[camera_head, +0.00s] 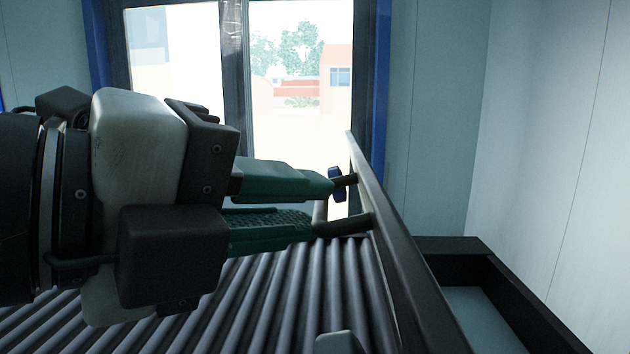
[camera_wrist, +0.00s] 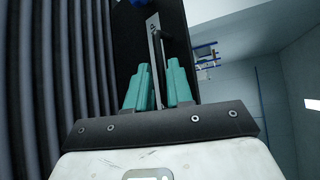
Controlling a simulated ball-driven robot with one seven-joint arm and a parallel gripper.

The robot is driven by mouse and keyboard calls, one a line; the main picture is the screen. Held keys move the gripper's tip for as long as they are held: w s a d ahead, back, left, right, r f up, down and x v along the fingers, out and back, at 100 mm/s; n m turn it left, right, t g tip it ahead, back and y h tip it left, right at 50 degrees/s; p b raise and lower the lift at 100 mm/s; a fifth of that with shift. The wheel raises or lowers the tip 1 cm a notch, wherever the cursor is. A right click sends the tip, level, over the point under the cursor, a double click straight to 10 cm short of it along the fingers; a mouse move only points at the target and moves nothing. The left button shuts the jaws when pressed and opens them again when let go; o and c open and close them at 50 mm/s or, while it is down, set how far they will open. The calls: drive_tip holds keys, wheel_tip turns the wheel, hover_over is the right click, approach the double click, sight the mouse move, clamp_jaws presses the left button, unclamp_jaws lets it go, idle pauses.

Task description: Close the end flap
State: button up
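The end flap (camera_head: 398,245) is a long dark panel seen nearly edge-on in the head view, at the right end of the rollers. In the wrist view it is the dark surface (camera_wrist: 128,45) beyond the fingers. Its handle (camera_head: 345,223) has dark posts standing out from the flap. In the wrist view the handle bar (camera_wrist: 156,45) runs between the fingers. My gripper (camera_head: 322,208) has green fingers at the handle, one on each side of the bar, also in the wrist view (camera_wrist: 160,66). A narrow gap separates the fingers. Whether they press on the bar is unclear.
The roller conveyor (camera_head: 270,290) lies below my gripper. A dark-edged frame (camera_head: 450,244) with a pale floor inside stands right of the flap. A glazed door (camera_head: 300,100) is behind, and a plain wall (camera_head: 550,130) is on the right.

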drive_tip(key=shift+x, duration=0.8)
drive_tip(key=shift+c, duration=0.2)
clamp_jaws()
